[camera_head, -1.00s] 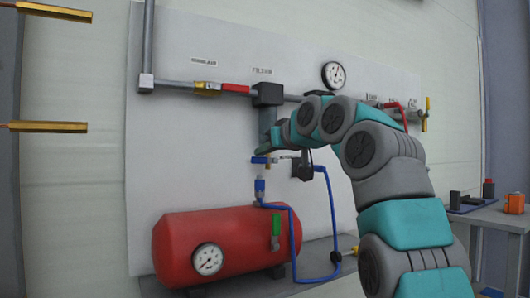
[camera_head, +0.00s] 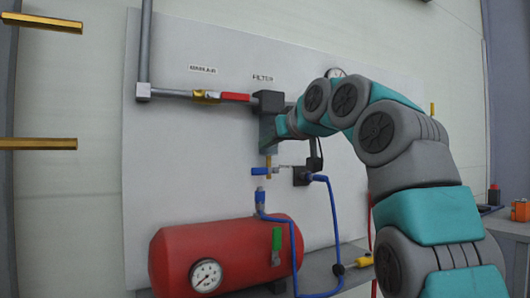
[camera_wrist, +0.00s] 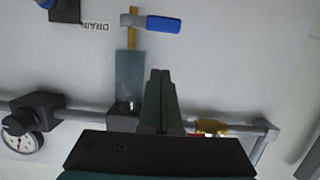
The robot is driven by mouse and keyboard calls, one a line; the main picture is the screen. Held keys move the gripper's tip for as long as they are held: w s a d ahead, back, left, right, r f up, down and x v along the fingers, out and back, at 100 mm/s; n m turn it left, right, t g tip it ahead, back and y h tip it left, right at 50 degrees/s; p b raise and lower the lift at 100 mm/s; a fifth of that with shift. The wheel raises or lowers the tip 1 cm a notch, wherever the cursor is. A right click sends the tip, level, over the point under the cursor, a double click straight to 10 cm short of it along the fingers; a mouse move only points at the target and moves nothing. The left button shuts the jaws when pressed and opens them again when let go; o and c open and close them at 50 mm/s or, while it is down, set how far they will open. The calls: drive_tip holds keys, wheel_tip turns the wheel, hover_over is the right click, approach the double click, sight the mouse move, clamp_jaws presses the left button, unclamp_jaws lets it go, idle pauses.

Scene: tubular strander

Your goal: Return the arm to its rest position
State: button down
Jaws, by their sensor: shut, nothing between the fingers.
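My arm (camera_head: 395,135) reaches up from the lower right and bends over toward the wall panel, its end near the filter (camera_head: 268,115). My gripper shows in the wrist view (camera_wrist: 160,78), its two dark fingers together and empty. There it points toward the panel, beside the grey filter bowl (camera_wrist: 130,75). In the head view the fingers cannot be made out. Below the filter is a small brass drain valve with a blue handle (camera_head: 259,171), lying sideways; it also shows in the wrist view (camera_wrist: 163,24).
A grey pipe (camera_head: 175,94) with a red-handled brass valve (camera_head: 207,96) runs along the panel. A red tank (camera_head: 225,254) with a gauge and green handle stands below, near a blue hose (camera_head: 334,220). My arm partly covers the upper gauge (camera_head: 336,73). Two brass bars are at left.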

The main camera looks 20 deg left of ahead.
drive_tip(key=b+v, duration=0.2)
drive_tip(key=v, duration=0.6)
drive_tip(key=s+d+f+m+g+h, duration=0.15)
drive_tip(key=d+f, duration=0.35)
drive_tip(key=f, duration=0.5)
drive_tip(key=s+d+f+m+g+h, duration=0.1)
drive_tip(key=d+f+m+h, duration=0.2)
drive_tip(key=d+f, duration=0.5)
drive_tip(key=s+d+f+m+g+h, duration=0.1)
drive_tip(key=d+f+m+g+h, duration=0.15)
drive_tip(key=f, duration=0.95)
drive_tip(key=s+d+f+m+g+h, duration=0.1)
drive_tip(key=s+d+f+g, duration=0.1)
drive_tip(key=s+d+f, duration=0.3)
drive_tip(key=s+d+f+m+g+h, duration=0.1)
drive_tip(key=s+d+f, duration=0.4)
drive_tip(key=s+f, duration=0.9)
drive_tip(key=s+d+f+m+g+h, duration=0.1)
drive_tip(key=s+d+f+g+h, duration=0.1)
drive_tip(key=s+d+f, duration=0.4)
drive_tip(key=s+f+g, duration=0.1)
drive_tip(key=s+f, duration=0.3)
drive_tip(key=s, duration=0.2)
drive_tip(key=shift+s+f+g, duration=0.25)
drive_tip(key=shift+s+g, duration=0.05)
drive_tip(key=shift+g, duration=0.1)
